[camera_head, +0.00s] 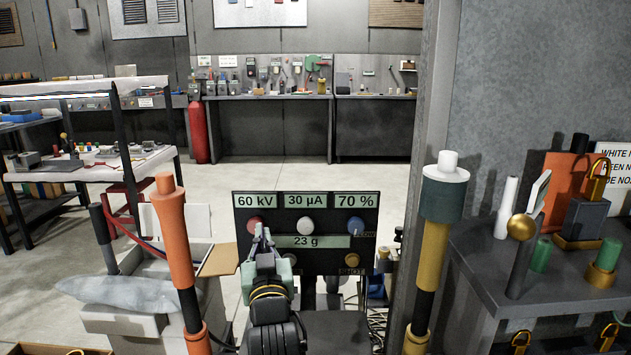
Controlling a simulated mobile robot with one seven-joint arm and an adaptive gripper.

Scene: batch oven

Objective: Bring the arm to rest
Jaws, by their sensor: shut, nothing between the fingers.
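My gripper (262,235) is near the middle of the picture, with its fingers pointing up and away from me. It is shut and holds nothing. My arm comes up below it from the bottom edge. The gripper appears in front of a dark control panel (340,218) with green displays reading 60 kV, 30 µA, 70 % and 23 g. It covers part of the panel's lower left. Whether it touches the panel cannot be told.
An orange post (174,240) stands left of my arm and a yellow and black post (432,250) right. A dark table (480,240) with tools is at right. A white-topped workbench (100,165) is at left. Open floor (290,175) lies behind the panel.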

